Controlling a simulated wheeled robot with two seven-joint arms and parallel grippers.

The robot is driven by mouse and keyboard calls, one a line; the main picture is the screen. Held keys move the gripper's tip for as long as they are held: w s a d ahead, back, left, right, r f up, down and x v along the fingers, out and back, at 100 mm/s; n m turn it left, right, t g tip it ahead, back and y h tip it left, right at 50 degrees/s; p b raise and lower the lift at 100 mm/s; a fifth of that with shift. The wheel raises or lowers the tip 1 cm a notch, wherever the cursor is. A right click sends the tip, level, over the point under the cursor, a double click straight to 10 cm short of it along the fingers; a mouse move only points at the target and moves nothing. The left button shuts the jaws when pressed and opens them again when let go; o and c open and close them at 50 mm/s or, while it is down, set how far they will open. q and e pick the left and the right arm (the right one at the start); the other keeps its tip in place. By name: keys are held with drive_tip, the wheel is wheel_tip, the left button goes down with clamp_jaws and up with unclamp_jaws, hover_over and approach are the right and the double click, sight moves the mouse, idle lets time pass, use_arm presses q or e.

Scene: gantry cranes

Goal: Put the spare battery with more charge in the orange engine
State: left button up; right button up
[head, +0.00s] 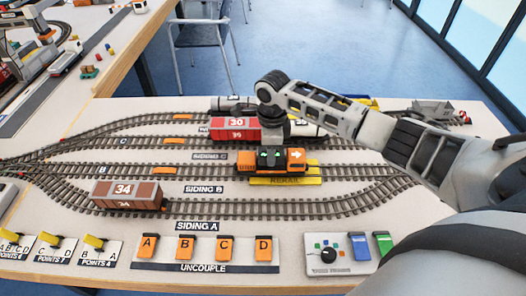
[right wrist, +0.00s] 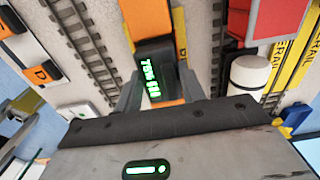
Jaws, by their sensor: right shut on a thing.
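The orange engine (head: 243,162) stands on a track beside the yellow rerail strip, with a white arrow on its side. My right gripper (head: 270,138) points down over its middle. In the right wrist view my right gripper (right wrist: 160,95) is shut on a dark battery (right wrist: 150,53) with a green display, which seems to read 75% beside several green bars. Orange engine body (right wrist: 135,15) shows beyond the battery. The battery is at the engine's top; I cannot tell whether it is seated. My left gripper is out of view.
A red wagon (head: 226,130) stands on the track behind, close to my gripper. A brown wagon (head: 126,196) marked 34 is at front left. Uncouple buttons (head: 185,247) and a dial panel (head: 328,254) line the front edge. Much of the front siding track is clear.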

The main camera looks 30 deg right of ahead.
drive_tip(key=shift+d+f, duration=0.1)
drive_tip(key=shift+f, duration=0.85)
drive_tip(key=shift+s+f, duration=0.1)
drive_tip(key=o, duration=1.3)
wheel_tip(320, 180, up, 12)
drive_tip(key=shift+r, duration=0.1)
